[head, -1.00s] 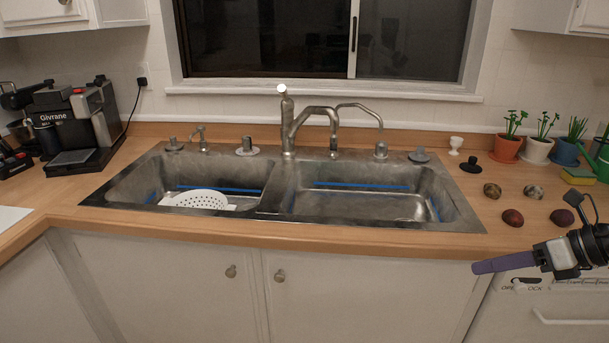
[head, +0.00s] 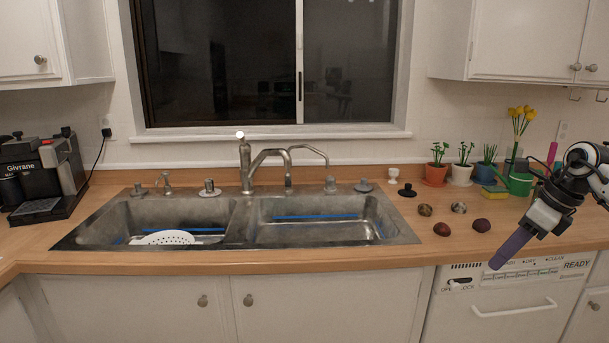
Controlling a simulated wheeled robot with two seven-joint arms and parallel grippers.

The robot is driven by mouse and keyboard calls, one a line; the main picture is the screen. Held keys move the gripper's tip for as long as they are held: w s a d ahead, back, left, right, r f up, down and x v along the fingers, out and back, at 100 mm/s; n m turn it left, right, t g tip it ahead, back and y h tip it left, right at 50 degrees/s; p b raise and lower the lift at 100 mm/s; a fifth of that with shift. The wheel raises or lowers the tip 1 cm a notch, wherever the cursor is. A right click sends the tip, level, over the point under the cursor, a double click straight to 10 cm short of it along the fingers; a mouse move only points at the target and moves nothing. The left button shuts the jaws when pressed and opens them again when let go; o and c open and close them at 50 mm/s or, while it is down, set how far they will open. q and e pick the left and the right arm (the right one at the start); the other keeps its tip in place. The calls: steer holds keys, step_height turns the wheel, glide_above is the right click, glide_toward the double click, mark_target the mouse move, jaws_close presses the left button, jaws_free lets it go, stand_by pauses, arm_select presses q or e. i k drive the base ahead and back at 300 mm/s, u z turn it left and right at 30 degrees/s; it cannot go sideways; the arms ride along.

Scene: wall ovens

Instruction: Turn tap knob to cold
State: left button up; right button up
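The metal tap (head: 246,168) stands behind the double sink (head: 241,222), near its middle. Its spout curves to the right over the sink. A round pale knob (head: 240,135) sits on top of the tap body. My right gripper (head: 500,262) is at the right, in front of the counter edge and far from the tap. Its purple fingers point down and to the left, and nothing shows in them. They overlap in this view, so their opening does not show. My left gripper is not in view.
A white colander (head: 166,238) lies in the left basin. A coffee machine (head: 45,175) stands at the left. Several round items, including a dark red one (head: 482,225), lie right of the sink. Potted plants (head: 461,170) and a green watering can (head: 517,180) stand behind them.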

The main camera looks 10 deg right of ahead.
mark_target(208, 183)
steer(key=u, duration=0.85)
steer(key=i, duration=1.1)
steer(key=u, duration=0.35)
steer(key=i, duration=1.45)
steer(key=z, duration=0.55)
